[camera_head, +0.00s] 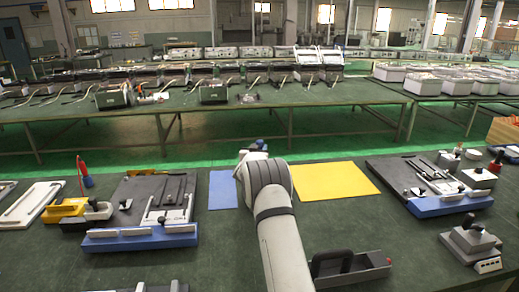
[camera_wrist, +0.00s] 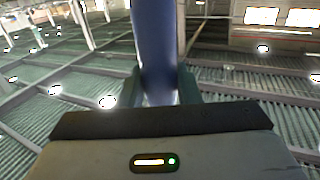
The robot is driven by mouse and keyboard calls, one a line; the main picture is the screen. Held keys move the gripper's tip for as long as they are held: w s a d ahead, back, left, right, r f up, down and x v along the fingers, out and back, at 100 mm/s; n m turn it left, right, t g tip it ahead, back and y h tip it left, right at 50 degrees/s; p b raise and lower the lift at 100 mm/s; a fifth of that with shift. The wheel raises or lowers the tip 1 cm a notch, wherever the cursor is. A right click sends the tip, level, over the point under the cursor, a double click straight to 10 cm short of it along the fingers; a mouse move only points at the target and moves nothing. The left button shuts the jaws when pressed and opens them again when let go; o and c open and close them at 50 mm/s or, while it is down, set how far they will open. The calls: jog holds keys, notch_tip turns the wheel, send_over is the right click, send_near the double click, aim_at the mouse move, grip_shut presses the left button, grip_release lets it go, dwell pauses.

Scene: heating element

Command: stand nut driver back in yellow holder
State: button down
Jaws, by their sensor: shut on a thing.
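My gripper (camera_wrist: 158,88) is shut on the blue handle of the nut driver (camera_wrist: 155,40), which rises between the two fingers in the wrist view and runs out of the top of the picture. In the head view my arm reaches away from me over the middle of the table, and a small blue part of the nut driver (camera_head: 260,144) shows beyond the wrist; the fingers are hidden there. A yellow holder (camera_head: 65,208) sits at the left of the table, apart from my gripper, partly covered by a grey and black thing.
A blue mat (camera_head: 222,190) and a yellow mat (camera_head: 335,181) lie at mid-table. Dark fixtures with blue front bars stand left (camera_head: 140,239) and right (camera_head: 452,205). A red and blue upright tool (camera_head: 84,175) is behind the holder. A grey open tray (camera_head: 345,270) lies near front.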

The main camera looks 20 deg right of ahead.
jog(key=shift+f, duration=0.35)
